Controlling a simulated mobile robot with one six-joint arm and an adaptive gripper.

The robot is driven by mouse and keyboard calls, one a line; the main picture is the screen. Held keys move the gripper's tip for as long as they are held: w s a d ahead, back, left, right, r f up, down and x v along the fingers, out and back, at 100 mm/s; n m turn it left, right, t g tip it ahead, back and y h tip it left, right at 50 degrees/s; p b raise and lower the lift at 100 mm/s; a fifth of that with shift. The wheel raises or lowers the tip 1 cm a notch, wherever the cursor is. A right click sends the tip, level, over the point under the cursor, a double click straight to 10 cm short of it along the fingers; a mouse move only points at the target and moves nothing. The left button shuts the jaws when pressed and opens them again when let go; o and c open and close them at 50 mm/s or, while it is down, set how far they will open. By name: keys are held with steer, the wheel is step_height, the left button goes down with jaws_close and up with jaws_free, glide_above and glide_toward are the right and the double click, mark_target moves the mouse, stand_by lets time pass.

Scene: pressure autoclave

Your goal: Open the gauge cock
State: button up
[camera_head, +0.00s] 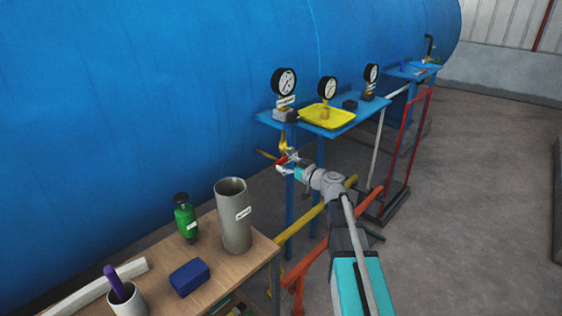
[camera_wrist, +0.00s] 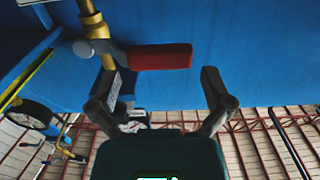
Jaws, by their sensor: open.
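The gauge cock has a brass body (camera_head: 284,144) hanging under the left end of the blue shelf, with a red lever handle (camera_head: 281,160). In the wrist view the brass pipe (camera_wrist: 94,25) is at the upper left and the red handle (camera_wrist: 160,57) points right from it. My gripper (camera_head: 284,168) is open at the cock in the head view. In the wrist view my gripper (camera_wrist: 164,80) has its fingers spread, the left one near the handle's base and the right one past its free end. I cannot tell whether either finger touches the handle.
A blue shelf (camera_head: 343,121) carries several black-rimmed gauges, including a left gauge (camera_head: 284,82), and a yellow tray (camera_head: 318,120). The blue vessel (camera_head: 150,90) stands behind. A wooden table (camera_head: 262,252) with a metal cylinder (camera_head: 233,218) and green bottle (camera_head: 185,220) is at lower left. Floor is clear at right.

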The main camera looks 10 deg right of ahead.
steer(key=shift+x, duration=1.3)
steer(key=shift+c, duration=0.3)
steer(key=c, duration=1)
